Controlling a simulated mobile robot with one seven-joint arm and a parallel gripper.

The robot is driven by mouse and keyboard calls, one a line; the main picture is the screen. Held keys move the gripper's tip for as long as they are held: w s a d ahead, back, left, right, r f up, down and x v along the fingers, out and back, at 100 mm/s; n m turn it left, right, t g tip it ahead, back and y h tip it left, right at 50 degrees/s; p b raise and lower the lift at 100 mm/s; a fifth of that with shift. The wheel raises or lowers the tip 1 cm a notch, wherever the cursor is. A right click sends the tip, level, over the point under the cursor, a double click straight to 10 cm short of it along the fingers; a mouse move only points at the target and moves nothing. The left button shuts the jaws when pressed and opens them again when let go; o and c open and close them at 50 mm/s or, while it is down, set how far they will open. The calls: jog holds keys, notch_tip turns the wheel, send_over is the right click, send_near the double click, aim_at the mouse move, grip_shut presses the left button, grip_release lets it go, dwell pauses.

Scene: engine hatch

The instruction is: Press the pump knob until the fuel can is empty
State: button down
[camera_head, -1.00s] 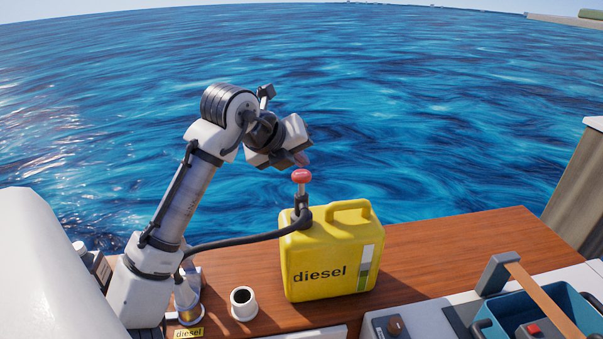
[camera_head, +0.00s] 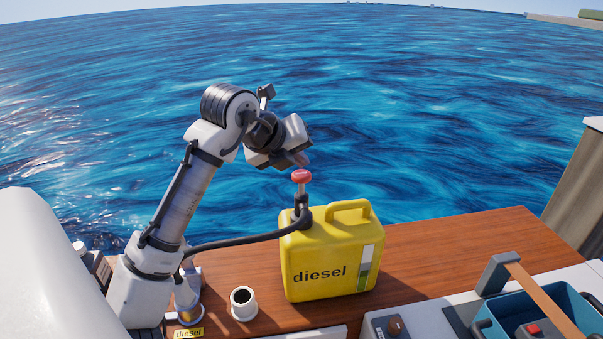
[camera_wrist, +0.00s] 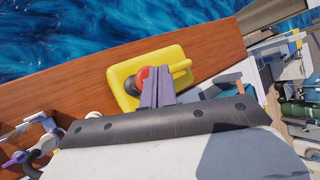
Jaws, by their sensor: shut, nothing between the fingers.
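The yellow fuel can (camera_head: 310,256), marked "diesel", stands upright on the wooden deck. A level strip (camera_head: 366,268) on its front is pale above and green below. The red pump knob (camera_head: 301,176) stands raised on its stem above the can's top. A black hose (camera_head: 235,240) runs from the pump to the left. My gripper (camera_head: 302,158) is shut and empty, just above the knob; the head view shows little or no gap. In the wrist view my gripper's fingers (camera_wrist: 155,85) partly cover the knob (camera_wrist: 146,72), and the can (camera_wrist: 122,83) lies beneath.
A white cup-like fitting (camera_head: 242,304) stands left of the can, near a "diesel" label (camera_head: 188,333). A blue toolbox (camera_head: 566,300) with a brown handle lies at the right. The wooden deck (camera_head: 450,245) right of the can is clear.

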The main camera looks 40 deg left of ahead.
aim_at(299, 176)
jog(key=shift+f, duration=0.15)
jog(key=shift+f+b, duration=0.3)
jog(key=shift+b, duration=0.05)
jog(key=shift+f+b, duration=1.3)
jog(key=shift+f, duration=0.35)
dwell(1.5)
jog(key=shift+r, duration=0.1)
jog(key=shift+r+p, duration=1.35)
jog(key=shift+r, duration=0.6)
jog(key=shift+r, duration=0.1)
jog(key=shift+r+p, duration=1.7)
jog(key=shift+r, duration=0.75)
